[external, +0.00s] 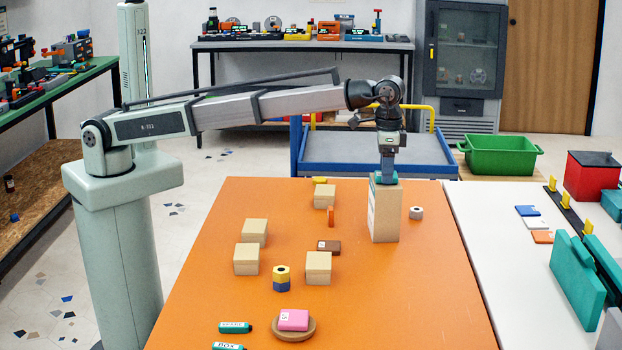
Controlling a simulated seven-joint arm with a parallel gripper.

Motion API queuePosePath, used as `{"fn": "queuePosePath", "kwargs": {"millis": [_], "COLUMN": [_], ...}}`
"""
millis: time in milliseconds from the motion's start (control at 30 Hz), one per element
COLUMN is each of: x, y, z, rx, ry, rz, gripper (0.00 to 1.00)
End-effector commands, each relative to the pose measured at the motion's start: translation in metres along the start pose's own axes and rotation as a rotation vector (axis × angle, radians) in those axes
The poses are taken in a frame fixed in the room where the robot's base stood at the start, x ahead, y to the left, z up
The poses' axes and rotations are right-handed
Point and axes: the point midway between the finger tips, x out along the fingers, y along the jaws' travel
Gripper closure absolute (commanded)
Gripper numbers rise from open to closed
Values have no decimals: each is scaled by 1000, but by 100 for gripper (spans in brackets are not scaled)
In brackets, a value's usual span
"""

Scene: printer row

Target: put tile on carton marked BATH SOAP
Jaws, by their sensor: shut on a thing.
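My gripper (386,174) points straight down over a tall tan carton (386,215) on the orange table. It is shut on a small teal piece (375,180), seemingly the tile, partly hidden by the fingers. The piece is at the carton's top; whether it touches is too small to tell. The tall carton has a white label on its left side, unreadable here. Lower tan cartons (254,230), (246,259), (318,267), (324,196) stand to the left, with no readable BATH SOAP mark.
A pink block (293,319) lies on a round wooden dish (294,335). A white-grey nut (416,213), a brown block (328,247), a stacked yellow and blue piece (281,278) and teal markers (235,327) are on the table. The right front of the orange table is clear.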

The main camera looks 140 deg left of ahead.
Motion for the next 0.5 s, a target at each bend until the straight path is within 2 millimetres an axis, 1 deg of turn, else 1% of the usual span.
{"fn": "queuePosePath", "kwargs": {"millis": [300, 333, 500], "x": [2, 2, 2], "y": [0, 0, 0], "z": [0, 0, 0], "rx": [0, 0, 0], "ry": [0, 0, 0], "rz": [0, 0, 0], "gripper": [68, 38, 21]}}
